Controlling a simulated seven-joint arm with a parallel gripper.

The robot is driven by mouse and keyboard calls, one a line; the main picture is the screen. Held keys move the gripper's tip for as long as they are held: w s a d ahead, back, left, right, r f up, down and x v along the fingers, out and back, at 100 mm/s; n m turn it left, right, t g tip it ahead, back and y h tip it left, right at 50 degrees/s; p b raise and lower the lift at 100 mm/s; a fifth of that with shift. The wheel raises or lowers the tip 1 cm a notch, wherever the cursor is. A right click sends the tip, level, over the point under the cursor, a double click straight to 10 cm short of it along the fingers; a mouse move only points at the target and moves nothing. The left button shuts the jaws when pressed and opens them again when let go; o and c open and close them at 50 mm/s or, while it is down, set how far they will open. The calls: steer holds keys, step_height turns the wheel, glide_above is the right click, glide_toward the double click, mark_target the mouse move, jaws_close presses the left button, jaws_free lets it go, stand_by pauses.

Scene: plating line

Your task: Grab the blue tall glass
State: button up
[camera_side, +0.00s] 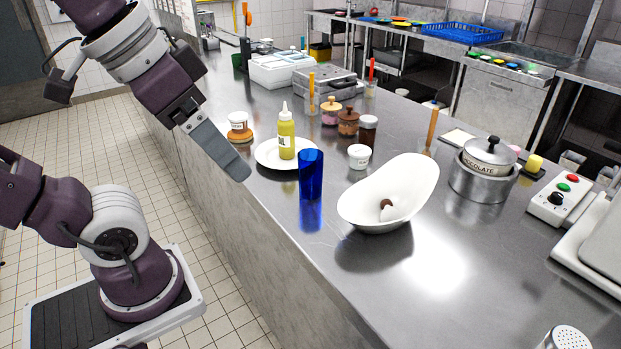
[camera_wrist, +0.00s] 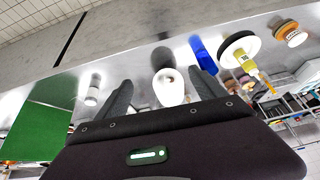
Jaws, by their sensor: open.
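The blue tall glass (camera_side: 311,174) stands upright on the steel counter, in front of the white plate and left of the white bowl. It also shows in the wrist view (camera_wrist: 204,53), just beyond the tip of the right finger. My gripper (camera_side: 236,168) is left of the glass in the side view, over the counter's front edge and apart from the glass. In the wrist view my gripper (camera_wrist: 160,78) has its two fingers spread, with nothing held. The white bowl shows between and beyond them.
A white plate (camera_side: 266,156) with a yellow squeeze bottle (camera_side: 287,138) stands behind the glass. A large white scoop-shaped bowl (camera_side: 409,183) with a small brown thing inside is close to its right. A small white tub (camera_side: 359,156) is behind. The counter in front of the glass is clear.

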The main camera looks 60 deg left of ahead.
steer(key=w+a+m+g+y, duration=0.3)
steer(key=w+a+m+y, duration=0.1)
steer(key=w+a+m, duration=0.35)
steer(key=m+y, duration=0.9)
steer(key=m, duration=0.3)
glide_above(316, 164)
steer(key=f, duration=2)
steer(key=shift+s+d+f, duration=0.1)
steer(key=shift+d+f, duration=0.1)
steer(key=shift+d, duration=0.05)
steer(key=x, duration=0.7)
steer(key=shift+f, duration=0.45)
steer(key=c, duration=1.6)
